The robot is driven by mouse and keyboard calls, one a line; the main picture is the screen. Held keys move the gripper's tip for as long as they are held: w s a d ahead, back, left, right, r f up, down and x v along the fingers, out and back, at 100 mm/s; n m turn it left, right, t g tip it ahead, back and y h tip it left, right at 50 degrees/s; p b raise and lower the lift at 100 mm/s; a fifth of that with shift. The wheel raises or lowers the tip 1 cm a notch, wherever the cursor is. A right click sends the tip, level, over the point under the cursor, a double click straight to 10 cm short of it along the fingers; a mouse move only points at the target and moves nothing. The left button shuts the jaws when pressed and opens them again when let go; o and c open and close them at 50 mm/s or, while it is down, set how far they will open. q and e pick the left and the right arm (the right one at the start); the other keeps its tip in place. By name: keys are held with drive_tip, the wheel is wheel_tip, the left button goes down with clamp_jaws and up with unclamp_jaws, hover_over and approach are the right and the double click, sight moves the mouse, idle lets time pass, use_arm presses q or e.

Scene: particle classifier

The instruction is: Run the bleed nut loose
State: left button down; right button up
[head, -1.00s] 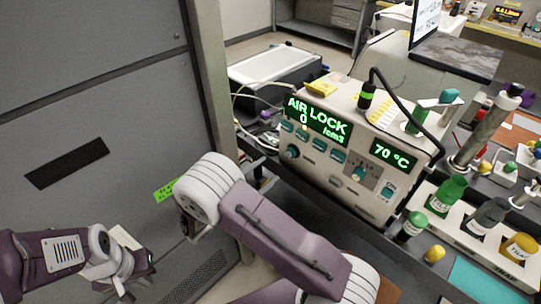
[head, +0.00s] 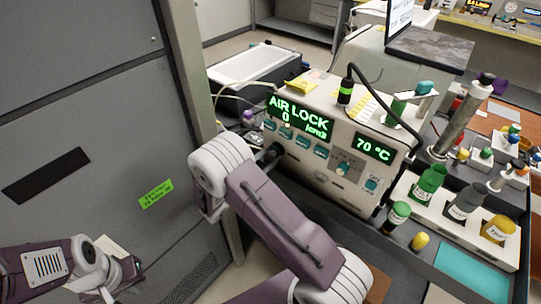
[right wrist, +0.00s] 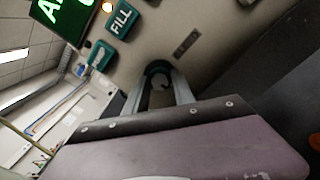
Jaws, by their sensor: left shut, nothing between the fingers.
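The white analyser (head: 322,175) has a green display reading "AIR LOCK 0 /cm3". In the head view my right wrist partly hides gripper and knob. My left gripper (head: 118,284) is low at the left, shut and empty, away from the analyser.
A second display (head: 374,148) reads "70 °C". A green FILL button (right wrist: 121,20) is near my right gripper. Bottles stand in a white rack (head: 462,235) at the right. A grey cabinet (head: 80,110) fills the left. A black cable arches over the analyser.

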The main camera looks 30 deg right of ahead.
clamp_jaws()
